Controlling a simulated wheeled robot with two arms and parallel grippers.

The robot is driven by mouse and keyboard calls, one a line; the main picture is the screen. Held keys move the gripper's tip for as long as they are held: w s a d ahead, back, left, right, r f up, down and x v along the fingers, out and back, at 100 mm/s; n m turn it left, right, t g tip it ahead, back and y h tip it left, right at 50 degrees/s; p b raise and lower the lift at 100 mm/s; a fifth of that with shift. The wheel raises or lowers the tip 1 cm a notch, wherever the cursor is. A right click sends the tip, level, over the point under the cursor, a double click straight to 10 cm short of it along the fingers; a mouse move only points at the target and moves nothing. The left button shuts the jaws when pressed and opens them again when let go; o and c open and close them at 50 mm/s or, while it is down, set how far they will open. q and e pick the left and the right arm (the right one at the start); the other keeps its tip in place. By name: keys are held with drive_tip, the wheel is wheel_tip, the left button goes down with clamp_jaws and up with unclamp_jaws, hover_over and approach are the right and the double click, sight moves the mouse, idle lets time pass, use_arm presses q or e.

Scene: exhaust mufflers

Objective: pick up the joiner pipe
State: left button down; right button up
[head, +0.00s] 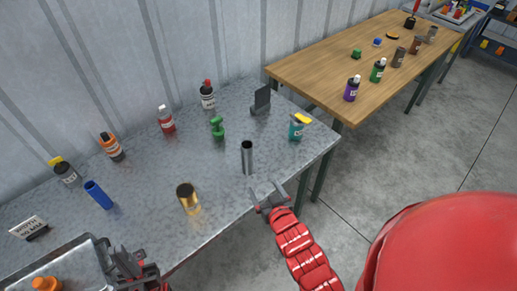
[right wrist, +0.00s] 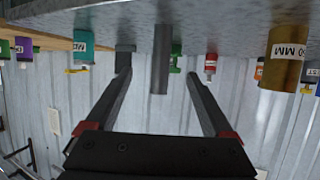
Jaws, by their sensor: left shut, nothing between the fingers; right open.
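A grey metal tube, which looks like the joiner pipe (head: 247,157), stands upright on the metal table. My right gripper (head: 266,194) is open and empty at the table's front edge, nearer than the pipe and slightly right of it. In the upside-down right wrist view, the pipe (right wrist: 160,62) shows between the two spread fingers (right wrist: 160,74) and beyond their tips; no contact shows. My left gripper (head: 134,264) is shut and empty, low at the left by the table's front edge.
A gold cylinder (head: 188,199) stands left of the pipe, a green object (head: 218,127) behind it. A teal bottle (head: 296,128) and dark bracket (head: 261,102) stand to the right. A metal tray (head: 62,262) sits front left. A wooden table (head: 330,75) stands beyond.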

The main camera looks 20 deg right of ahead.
drive_tip(key=b, duration=1.1)
approach(250, 166)
drive_tip(key=x, duration=0.2)
drive_tip(key=f+x, duration=0.1)
drive_tip(key=x, duration=0.1)
drive_tip(key=shift+f, duration=0.1)
drive_tip(key=shift+w+f, duration=0.1)
drive_tip(key=shift+w, duration=0.95)
drive_tip(key=shift+w+f+b, duration=0.1)
drive_tip(key=shift+w+b, duration=0.2)
drive_tip(key=shift+w, duration=0.15)
drive_tip(key=b+x, duration=0.1)
drive_tip(key=x, duration=0.4)
drive_tip(key=shift+b, duration=0.35)
drive_tip(key=shift+c, duration=1.1)
clamp_jaws()
